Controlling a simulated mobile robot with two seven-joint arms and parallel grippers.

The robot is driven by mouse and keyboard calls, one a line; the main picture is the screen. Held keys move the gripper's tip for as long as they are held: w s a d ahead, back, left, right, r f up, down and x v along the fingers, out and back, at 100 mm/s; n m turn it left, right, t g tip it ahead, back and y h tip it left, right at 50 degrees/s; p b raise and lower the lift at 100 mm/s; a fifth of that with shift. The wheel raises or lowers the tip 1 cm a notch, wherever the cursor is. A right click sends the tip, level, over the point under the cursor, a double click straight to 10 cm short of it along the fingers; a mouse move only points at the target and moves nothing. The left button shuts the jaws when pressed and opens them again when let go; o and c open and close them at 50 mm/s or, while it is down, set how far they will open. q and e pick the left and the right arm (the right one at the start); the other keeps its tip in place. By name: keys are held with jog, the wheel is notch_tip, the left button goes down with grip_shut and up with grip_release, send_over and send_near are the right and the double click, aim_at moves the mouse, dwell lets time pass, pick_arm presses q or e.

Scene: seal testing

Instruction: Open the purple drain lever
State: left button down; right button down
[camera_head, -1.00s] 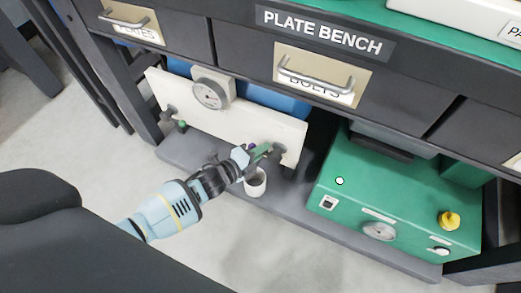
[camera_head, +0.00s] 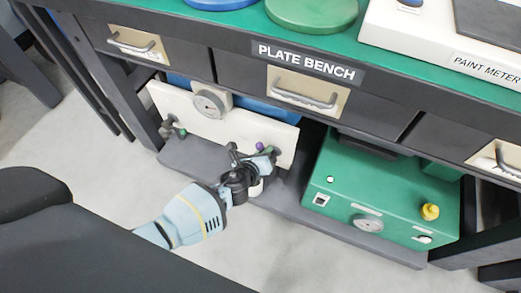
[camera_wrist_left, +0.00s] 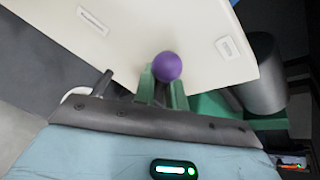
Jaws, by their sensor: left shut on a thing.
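The purple drain lever's round knob (camera_head: 260,146) shows at the lower right of the white panel under the bench. In the left wrist view the purple knob (camera_wrist_left: 167,66) sits at the tips of the green fingers. My left gripper (camera_head: 264,156) is at the lever, shut on it. The fingers and wrist hide most of the lever and its valve. My right gripper is not in view.
A white cup (camera_head: 256,188) stands below the valve on the grey lower shelf (camera_head: 188,155), partly behind my gripper. A green box (camera_head: 345,185) stands close on the right.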

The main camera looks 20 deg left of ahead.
pick_arm(q)
jog(key=shift+d+r+m+y+p, duration=0.3)
jog(key=shift+d+m+y, duration=0.4)
jog(key=shift+m+y, duration=0.3)
jog(key=shift+d+m+y, duration=0.45)
jog(key=shift+m+y, duration=0.25)
jog(key=shift+m, duration=0.3)
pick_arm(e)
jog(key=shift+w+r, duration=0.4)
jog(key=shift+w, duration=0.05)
pick_arm(q)
jog(key=shift+s, duration=0.1)
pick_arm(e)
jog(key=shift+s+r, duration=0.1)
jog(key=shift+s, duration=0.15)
pick_arm(q)
jog(key=c, duration=1.5)
grip_release()
jog(key=shift+o, duration=0.2)
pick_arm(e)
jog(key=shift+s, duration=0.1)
